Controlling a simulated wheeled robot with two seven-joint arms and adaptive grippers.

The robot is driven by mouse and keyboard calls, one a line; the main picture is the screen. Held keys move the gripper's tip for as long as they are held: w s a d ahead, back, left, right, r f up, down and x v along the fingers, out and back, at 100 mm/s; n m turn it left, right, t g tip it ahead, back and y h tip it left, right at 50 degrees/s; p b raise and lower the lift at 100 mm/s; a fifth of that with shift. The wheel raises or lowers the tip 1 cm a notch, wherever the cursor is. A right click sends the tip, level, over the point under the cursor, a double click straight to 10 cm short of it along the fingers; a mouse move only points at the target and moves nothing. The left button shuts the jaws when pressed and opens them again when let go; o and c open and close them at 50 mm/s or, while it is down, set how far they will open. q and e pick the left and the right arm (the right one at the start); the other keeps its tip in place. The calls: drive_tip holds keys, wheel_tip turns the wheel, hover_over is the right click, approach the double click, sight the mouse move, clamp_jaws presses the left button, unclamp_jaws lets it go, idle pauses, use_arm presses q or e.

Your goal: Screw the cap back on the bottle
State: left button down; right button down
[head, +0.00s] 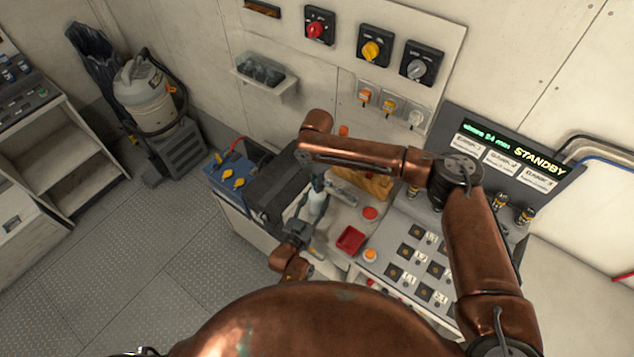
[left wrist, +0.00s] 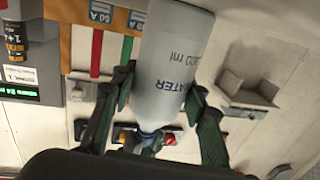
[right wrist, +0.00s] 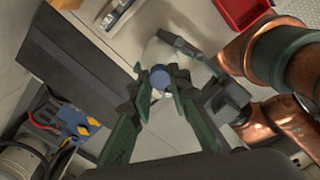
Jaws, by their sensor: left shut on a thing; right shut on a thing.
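The pale bottle (head: 317,205), lettered "WATER" in the left wrist view (left wrist: 172,65), stands at the work surface. My left gripper (head: 305,228) is shut around its body from the side. My right gripper (right wrist: 160,88) reaches down from above and is shut on the blue cap (right wrist: 160,77). The cap is in line with the bottle's neck; in the left wrist view, the cap (left wrist: 150,138) sits right at the neck end. I cannot tell whether it is seated or a small gap is left. The fingers hide most of the neck.
A red tray (head: 350,240) lies just right of the bottle, near a red button (head: 370,213) and an orange one (head: 370,255). A switch panel (head: 410,255) is further right. A dark box (head: 272,190) and blue battery (head: 235,172) stand close on the left.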

drive_tip(key=m, duration=0.6)
drive_tip(key=shift+f, duration=0.1)
drive_tip(key=m, duration=0.4)
drive_tip(key=c, duration=1.7)
unclamp_jaws()
drive_tip(key=shift+c, duration=0.2)
wheel_tip(320, 180, up, 12)
use_arm(q)
drive_tip(key=c, duration=1.1)
unclamp_jaws()
